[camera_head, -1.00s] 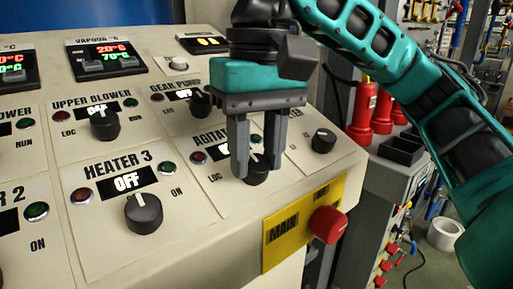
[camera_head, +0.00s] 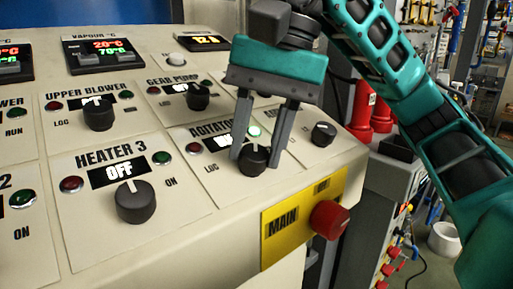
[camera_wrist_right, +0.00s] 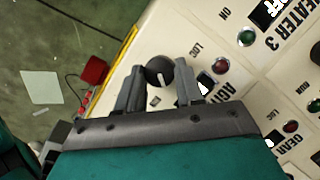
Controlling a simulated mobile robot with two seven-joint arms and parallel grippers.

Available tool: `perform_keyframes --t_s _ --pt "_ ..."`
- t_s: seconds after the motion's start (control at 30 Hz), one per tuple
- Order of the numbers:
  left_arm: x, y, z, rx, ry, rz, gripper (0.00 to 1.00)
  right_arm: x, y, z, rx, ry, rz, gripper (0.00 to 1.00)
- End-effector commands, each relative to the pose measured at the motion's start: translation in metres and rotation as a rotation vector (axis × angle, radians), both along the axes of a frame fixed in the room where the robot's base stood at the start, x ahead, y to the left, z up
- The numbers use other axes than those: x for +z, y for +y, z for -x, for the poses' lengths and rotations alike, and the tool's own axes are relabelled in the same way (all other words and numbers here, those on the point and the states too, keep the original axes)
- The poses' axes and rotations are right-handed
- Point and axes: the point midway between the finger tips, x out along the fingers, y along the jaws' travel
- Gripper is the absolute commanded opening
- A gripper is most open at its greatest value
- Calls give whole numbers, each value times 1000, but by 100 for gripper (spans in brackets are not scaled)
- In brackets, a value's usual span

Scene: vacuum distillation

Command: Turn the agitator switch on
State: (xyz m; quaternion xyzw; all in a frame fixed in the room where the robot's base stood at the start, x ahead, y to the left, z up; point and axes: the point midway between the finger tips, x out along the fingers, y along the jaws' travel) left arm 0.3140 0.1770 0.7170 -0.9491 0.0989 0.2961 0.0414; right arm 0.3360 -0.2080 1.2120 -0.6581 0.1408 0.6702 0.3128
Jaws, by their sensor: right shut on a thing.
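The agitator switch is a black round knob (camera_head: 254,161) on the sloping cream panel, under a partly hidden "AGITATOR" label. Its green lamp (camera_head: 255,132) glows brightly. Its display (camera_head: 224,142) is partly covered by a finger and I cannot read it. My right gripper (camera_head: 256,164) is shut on the knob, one finger on each side, and is tilted in the head view. In the right wrist view the knob (camera_wrist_right: 159,71) sits between the two fingertips, its white pointer line showing. My left gripper is not in view.
The Heater 3 knob (camera_head: 135,201) is to the left, its display reading OFF. The gear pump knob (camera_head: 198,96) is behind. A red main knob (camera_head: 329,220) on a yellow plate (camera_head: 285,228) projects at the panel's front right. Red cylinders (camera_head: 371,112) stand beyond.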

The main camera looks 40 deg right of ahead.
Motion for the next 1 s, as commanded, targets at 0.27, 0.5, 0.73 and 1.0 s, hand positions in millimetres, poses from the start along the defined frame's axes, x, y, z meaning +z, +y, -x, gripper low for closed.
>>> perform_keyframes --t_s 0.27,0.5,0.73,1.0 --pt "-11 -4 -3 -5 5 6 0 -3 -2 1 -224 6 -88 6" --pt "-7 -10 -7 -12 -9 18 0 -2 -2 2 -359 11 -141 6" --pt "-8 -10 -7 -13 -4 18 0 -1 -3 3 -431 14 -168 6" --pt "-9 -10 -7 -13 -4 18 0 -1 -3 3 -455 15 -177 6"
